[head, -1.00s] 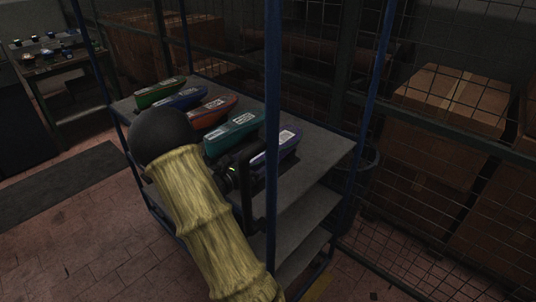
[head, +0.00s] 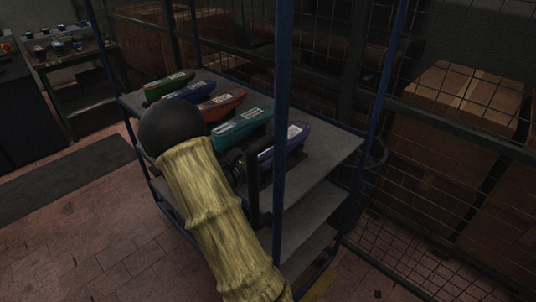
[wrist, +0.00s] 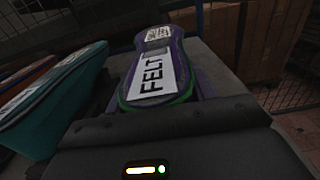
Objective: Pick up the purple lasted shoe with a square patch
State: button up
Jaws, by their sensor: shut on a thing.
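The purple lasted shoe (head: 290,142) is at the near right end of the row on the rack's top shelf. In the wrist view the purple shoe (wrist: 187,62) points away from me, with a white FELT label and a square black-and-white patch (wrist: 158,34) towards its far end. My gripper (wrist: 165,108) is shut on its near end, and the dark jaws hide that end. In the head view my gripper (head: 258,160) is partly hidden by a rack post and my arm. I cannot tell whether the shoe is clear of the shelf.
A teal shoe (head: 242,128) stands close on the left, with orange (head: 222,106), blue (head: 190,92) and green (head: 167,86) shoes beyond. Blue rack posts (head: 282,80) rise at the shelf's corners. The top shelf (head: 330,150) is bare to the right. Wire mesh stands behind.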

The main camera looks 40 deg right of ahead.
notch_tip(320, 180, up, 10)
dwell(0.4)
dwell(0.8)
